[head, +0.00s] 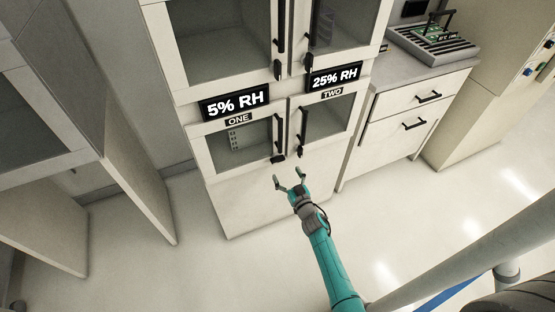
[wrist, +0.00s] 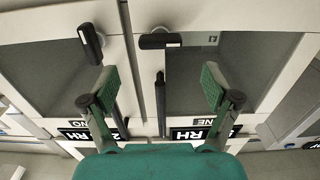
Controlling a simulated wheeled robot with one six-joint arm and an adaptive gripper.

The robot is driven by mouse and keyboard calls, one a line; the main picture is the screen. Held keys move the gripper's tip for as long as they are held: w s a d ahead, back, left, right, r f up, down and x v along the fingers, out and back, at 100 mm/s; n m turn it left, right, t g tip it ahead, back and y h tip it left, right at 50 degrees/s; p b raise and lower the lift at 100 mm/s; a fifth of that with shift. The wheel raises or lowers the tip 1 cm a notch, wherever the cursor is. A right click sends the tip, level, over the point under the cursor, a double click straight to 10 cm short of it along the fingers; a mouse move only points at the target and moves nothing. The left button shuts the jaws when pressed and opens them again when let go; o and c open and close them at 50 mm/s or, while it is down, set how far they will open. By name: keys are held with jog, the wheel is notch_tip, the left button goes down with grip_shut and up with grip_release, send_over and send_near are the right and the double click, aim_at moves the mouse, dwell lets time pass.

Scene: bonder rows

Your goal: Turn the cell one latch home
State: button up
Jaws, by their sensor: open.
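The cell one door (head: 255,142) is the lower left glass door of the cabinet, under the "5% RH" and "ONE" labels. Its black latch (head: 278,158) sits at the door's lower inner corner and lies roughly crosswise. The wrist view is upside down; there the cell one latch (wrist: 160,41) lies level, beyond and between the fingers. The cell two latch (wrist: 90,43) stands nearly upright beside it; it also shows in the head view (head: 300,150). My gripper (head: 288,176) is open and empty, just below and in front of the latches, apart from them.
Vertical black handles stand close beside the latches, on cell one (head: 278,130) and cell two (head: 303,122). Upper doors carry similar latches. A drawer unit (head: 405,125) with a grey rack on top stands at right. A grey open panel (head: 135,165) stands left. The floor in front is clear.

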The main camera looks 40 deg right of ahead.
aim_at(279, 161)
jog(key=x, duration=0.8)
jog(key=shift+w, duration=0.25)
jog(key=c, duration=1.2)
